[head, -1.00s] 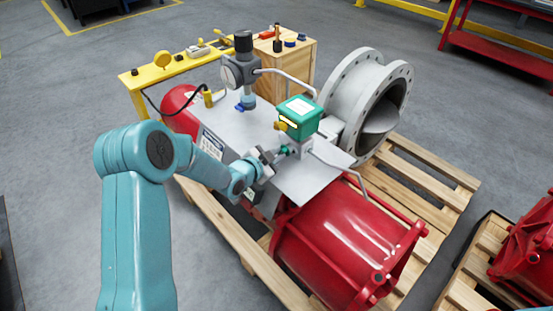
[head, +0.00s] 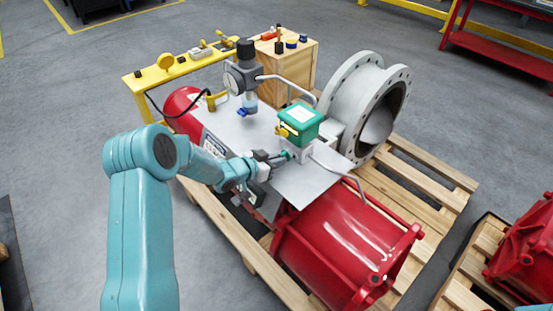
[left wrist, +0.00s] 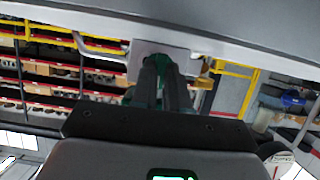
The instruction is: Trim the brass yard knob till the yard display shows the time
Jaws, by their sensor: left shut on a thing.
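A green box (head: 300,122) with a pale label on top sits on a grey block (head: 298,152) above the grey plate. A small yellow, brass-like part (head: 283,132) sticks out of its left side. My left gripper (head: 281,157) reaches in from the left, below that part. Its fingers are shut on a small green fitting (head: 288,154) at the block's left side. In the left wrist view, the two dark fingers (left wrist: 160,85) point at the block, with green showing around them. I cannot make out a display reading. My right gripper is not in view.
A grey regulator (head: 244,75) stands on the plate behind, with a bent pipe beside it. A large flanged valve (head: 340,85) is at the right and a red cylinder (head: 340,240) in front. A yellow bench (head: 190,65) and wooden crate (head: 295,70) stand behind.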

